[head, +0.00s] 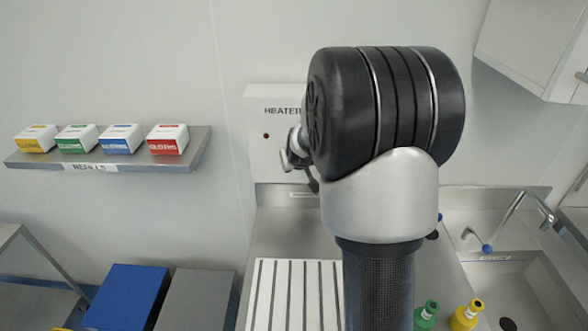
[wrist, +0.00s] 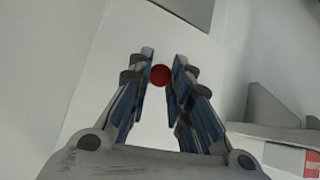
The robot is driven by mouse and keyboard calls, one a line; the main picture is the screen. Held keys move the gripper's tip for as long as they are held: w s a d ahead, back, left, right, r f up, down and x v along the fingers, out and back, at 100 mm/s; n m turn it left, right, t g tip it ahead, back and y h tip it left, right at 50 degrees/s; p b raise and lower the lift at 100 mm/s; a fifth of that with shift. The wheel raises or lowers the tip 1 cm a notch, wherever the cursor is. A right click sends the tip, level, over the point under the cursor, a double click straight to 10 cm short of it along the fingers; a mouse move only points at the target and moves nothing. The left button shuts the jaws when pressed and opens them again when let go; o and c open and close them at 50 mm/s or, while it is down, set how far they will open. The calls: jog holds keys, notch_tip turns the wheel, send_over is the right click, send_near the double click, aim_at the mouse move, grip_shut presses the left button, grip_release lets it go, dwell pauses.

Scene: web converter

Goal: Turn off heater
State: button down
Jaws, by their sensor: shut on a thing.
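The heater (head: 262,155) is a pale wall unit labelled HEATER in the head view, partly hidden behind my arm. A small dark red indicator (head: 266,135) shows below its label. My gripper (head: 289,160) is in front of the unit and mostly hidden by my wrist. In the wrist view, my gripper (wrist: 163,63) has its fingers on both sides of a round red knob (wrist: 160,76) and is shut on it. The knob is hidden in the head view, and its exact setting cannot be told.
A wall shelf (head: 190,160) at left holds several coloured refill boxes. A white grooved rack (head: 290,300) lies on the counter below the heater. Green (head: 427,312) and yellow (head: 466,314) bottles stand near the sink (head: 520,280). A cabinet (head: 535,45) hangs upper right.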

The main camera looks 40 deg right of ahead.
notch_tip(320, 180, down, 3)
jog(key=t+h+b, duration=0.2)
jog(key=t+b, duration=0.1)
jog(key=b, duration=1)
jog(key=shift+r+t, duration=0.1)
jog(key=shift+t, duration=0.3)
jog(key=shift+t+h+b, duration=0.3)
jog(key=shift+h+b, duration=0.2)
jog(key=shift+b, duration=0.35)
jog(key=shift+r, duration=0.1)
jog(key=c, duration=1.4)
grip_release()
jog(key=shift+c, duration=0.2)
